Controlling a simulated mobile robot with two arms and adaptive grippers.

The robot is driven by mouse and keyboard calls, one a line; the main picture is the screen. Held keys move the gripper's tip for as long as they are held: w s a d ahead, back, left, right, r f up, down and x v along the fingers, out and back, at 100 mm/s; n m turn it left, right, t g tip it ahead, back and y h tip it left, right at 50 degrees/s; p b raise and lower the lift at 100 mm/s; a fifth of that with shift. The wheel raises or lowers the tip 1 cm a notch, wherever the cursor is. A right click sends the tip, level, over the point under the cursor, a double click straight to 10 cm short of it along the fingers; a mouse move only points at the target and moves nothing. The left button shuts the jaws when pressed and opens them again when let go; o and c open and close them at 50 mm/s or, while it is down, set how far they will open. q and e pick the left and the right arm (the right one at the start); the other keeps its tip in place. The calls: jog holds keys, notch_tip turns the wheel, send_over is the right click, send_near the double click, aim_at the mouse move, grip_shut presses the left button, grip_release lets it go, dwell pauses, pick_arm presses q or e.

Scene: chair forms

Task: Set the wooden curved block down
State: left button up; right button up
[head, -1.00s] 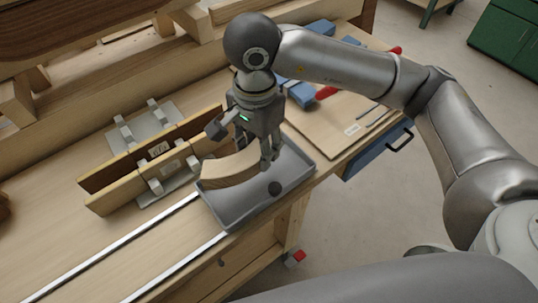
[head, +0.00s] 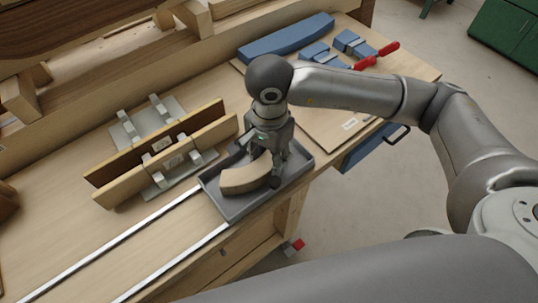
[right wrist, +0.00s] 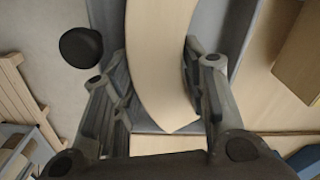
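The wooden curved block (head: 242,180) is low inside the grey tray (head: 232,211) at the bench's front edge. My right gripper (head: 271,176) reaches down over the tray at the block's right end. In the right wrist view the pale block (right wrist: 162,60) runs between the two fingers of my right gripper (right wrist: 157,80). The right finger lies against its edge, and the left finger is at or very close to the other edge. The block's underside is hidden, so I cannot tell whether its full weight is on the tray. My left gripper is out of view.
A grey fixture with two upright wooden boards (head: 165,160) stands left of the tray. Two metal rails (head: 150,229) run from the tray to the lower left. A thin wooden panel (head: 338,122), blue parts (head: 290,38) and red-handled clamps (head: 388,48) lie behind and right.

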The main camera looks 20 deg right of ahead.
aim_at(269, 158)
jog(key=shift+o, duration=0.8)
jog(key=shift+r, duration=0.1)
jog(key=shift+r+p, duration=0.15)
jog(key=shift+p, duration=0.25)
notch_tip(269, 158, up, 12)
jog(key=b, duration=0.3)
jog(key=shift+b, duration=0.35)
